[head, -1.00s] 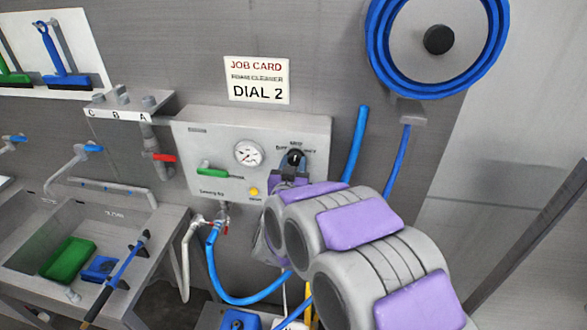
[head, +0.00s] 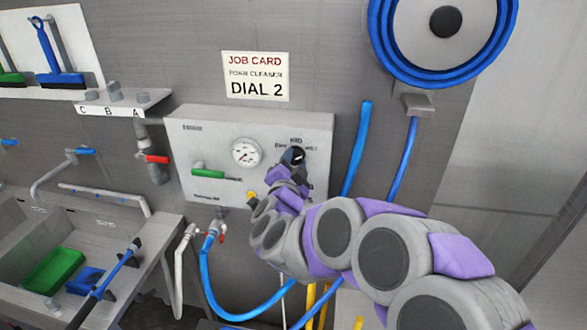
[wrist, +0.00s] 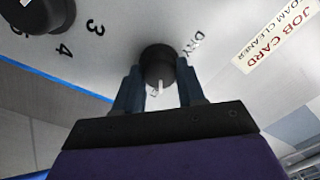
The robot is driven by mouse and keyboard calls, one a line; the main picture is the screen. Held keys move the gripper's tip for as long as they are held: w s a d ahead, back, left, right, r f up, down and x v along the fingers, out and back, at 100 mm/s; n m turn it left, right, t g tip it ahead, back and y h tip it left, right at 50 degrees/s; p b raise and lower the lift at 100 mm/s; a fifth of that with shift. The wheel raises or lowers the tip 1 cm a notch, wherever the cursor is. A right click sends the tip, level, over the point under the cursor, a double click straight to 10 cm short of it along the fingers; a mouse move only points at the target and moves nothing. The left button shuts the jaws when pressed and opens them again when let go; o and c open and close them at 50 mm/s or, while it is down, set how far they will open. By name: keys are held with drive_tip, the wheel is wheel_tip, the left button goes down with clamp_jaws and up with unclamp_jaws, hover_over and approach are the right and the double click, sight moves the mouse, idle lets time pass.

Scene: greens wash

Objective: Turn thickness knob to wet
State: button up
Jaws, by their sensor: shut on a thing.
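The thickness knob (wrist: 157,62) is black with a white pointer. In the wrist view it sits between the two dark fingers of my gripper (wrist: 158,82), which is shut on it. The pointer aims toward the gripper's palm, and the word DRY is printed just to the knob's upper right. In the head view the knob (head: 293,155) is at the right of the grey panel box (head: 318,128), with my gripper (head: 289,168) reaching it from below. The small labels around it are too blurred to read surely there.
Another black knob (wrist: 38,12) with numbers 3 and 4 shows in the wrist view. The panel carries a gauge (head: 246,152), a green lever (head: 208,174) and a yellow button (head: 252,195). A job card (head: 255,76) reads DIAL 2. A blue hose (head: 356,150) hangs right of the panel.

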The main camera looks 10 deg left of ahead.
drive_tip(key=shift+f+m, duration=0.1)
drive_tip(key=shift+m, duration=0.3)
drive_tip(key=o, duration=1.1)
drive_tip(key=shift+c, duration=0.2)
drive_tip(key=shift+s, duration=0.5)
drive_tip(key=s+d+b, duration=0.1)
drive_tip(key=s+b, duration=0.2)
drive_tip(key=s, duration=1.3)
drive_tip(key=shift+s+f+b, duration=0.15)
drive_tip(key=shift+f+b, duration=0.15)
